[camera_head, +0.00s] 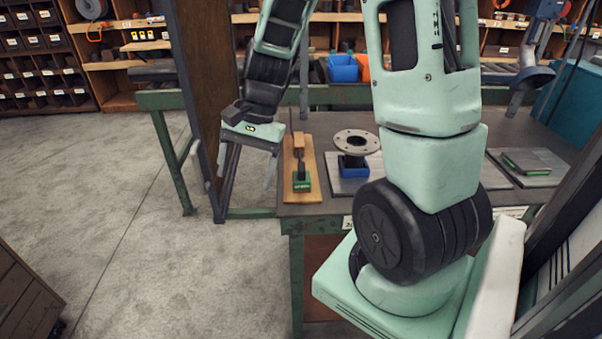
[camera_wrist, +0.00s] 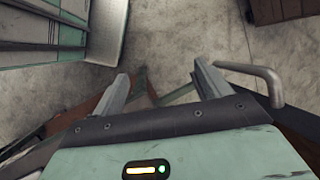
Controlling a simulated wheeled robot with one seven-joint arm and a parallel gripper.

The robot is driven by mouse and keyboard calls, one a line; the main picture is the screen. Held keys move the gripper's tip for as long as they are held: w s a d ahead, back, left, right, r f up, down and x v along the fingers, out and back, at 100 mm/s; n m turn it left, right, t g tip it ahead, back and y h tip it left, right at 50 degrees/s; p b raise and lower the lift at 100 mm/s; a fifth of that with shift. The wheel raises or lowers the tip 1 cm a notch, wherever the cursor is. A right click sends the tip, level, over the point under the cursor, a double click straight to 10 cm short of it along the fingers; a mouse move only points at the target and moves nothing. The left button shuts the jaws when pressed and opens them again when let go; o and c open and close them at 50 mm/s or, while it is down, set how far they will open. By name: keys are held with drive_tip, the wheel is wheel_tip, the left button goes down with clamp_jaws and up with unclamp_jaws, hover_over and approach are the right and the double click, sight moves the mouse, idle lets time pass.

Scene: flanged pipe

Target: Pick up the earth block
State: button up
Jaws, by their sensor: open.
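My gripper (camera_head: 246,165) is open and empty, pointing down left of the bench's near end. In the wrist view my gripper (camera_wrist: 162,76) has its two fingers apart with floor between them. A flat green item (camera_head: 525,162) lies on a grey plate at the right. Neither green item can be made out in the wrist view.
A flanged pipe piece (camera_head: 356,145) stands in a blue holder (camera_head: 354,167) right of the wooden board. A brown post (camera_head: 205,85) rises behind my gripper. Blue (camera_head: 342,69) and orange bins stand at the back. The floor (camera_head: 130,230) at left is clear.

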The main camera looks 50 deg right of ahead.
drive_tip(key=d+m+t+p, duration=0.2)
drive_tip(key=d+m, duration=0.5)
drive_tip(key=d, duration=0.4)
drive_tip(key=m+t+p, duration=0.1)
drive_tip(key=m+t, duration=0.2)
drive_tip(key=m, duration=0.6)
approach(302, 177)
drive_tip(key=d+r, duration=0.4)
drive_tip(key=x, duration=0.3)
drive_tip(key=p+x, duration=0.1)
drive_tip(key=x, duration=0.6)
drive_tip(key=shift+s+a+f, duration=0.1)
drive_tip(key=shift+s+f, duration=0.15)
drive_tip(key=shift+f, duration=0.2)
drive_tip(key=shift+n, duration=0.3)
drive_tip(key=shift+p+x, duration=0.85)
drive_tip(key=shift+x, duration=2.15)
drive_tip(key=shift+w+a+r, duration=0.15)
drive_tip(key=c, duration=1.1)
